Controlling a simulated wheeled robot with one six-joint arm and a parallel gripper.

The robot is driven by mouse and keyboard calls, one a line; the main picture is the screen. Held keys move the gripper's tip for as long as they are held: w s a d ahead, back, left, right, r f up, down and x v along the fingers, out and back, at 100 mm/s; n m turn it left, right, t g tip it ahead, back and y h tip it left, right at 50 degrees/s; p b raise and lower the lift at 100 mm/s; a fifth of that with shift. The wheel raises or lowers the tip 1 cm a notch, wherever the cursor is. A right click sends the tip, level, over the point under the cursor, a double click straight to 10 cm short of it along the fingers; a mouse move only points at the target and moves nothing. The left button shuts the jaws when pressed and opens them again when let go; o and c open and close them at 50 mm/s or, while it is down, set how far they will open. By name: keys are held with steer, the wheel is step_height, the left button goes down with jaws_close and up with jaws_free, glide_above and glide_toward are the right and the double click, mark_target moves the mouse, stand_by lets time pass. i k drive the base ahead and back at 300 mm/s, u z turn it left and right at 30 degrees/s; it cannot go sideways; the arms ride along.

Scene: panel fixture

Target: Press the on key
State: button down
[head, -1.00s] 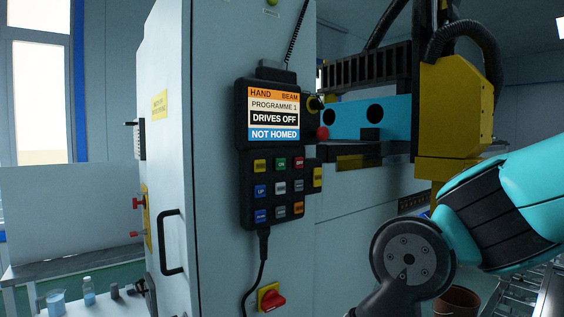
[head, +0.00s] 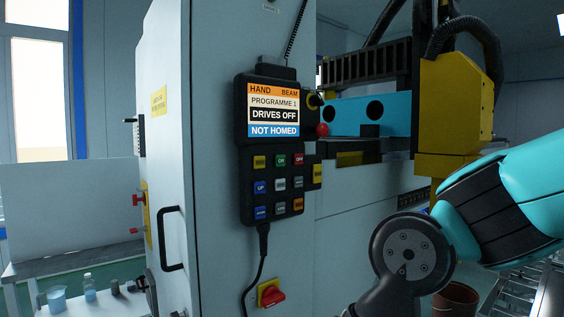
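The dark hand pendant (head: 269,150) hangs on the front of the grey cabinet. Its screen (head: 273,110) reads HAND, BEAM, PROGRAMME 1, DRIVES OFF, NOT HOMED. The green on key (head: 281,160) is in the top row of the keypad, between a yellow key (head: 260,162) and the red off key (head: 299,159). A blue UP key (head: 261,187) is in the row below. My arm comes in from the right and its lower part leaves the bottom of the picture. My gripper is out of view, and nothing covers the on key.
A red knob (head: 323,130) and a dark knob (head: 315,101) stick out right of the screen. A cable (head: 262,265) hangs below, by a red rotary switch (head: 271,295). A black door handle (head: 170,240) is at left. Yellow and blue machinery (head: 452,105) stands at right.

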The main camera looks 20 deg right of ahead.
mark_target(280, 160)
steer(key=k, duration=1.35)
steer(key=u, duration=0.3)
steer(key=i, duration=0.5)
steer(key=u, duration=0.55)
steer(key=i, duration=1.15)
steer(key=z, duration=0.4)
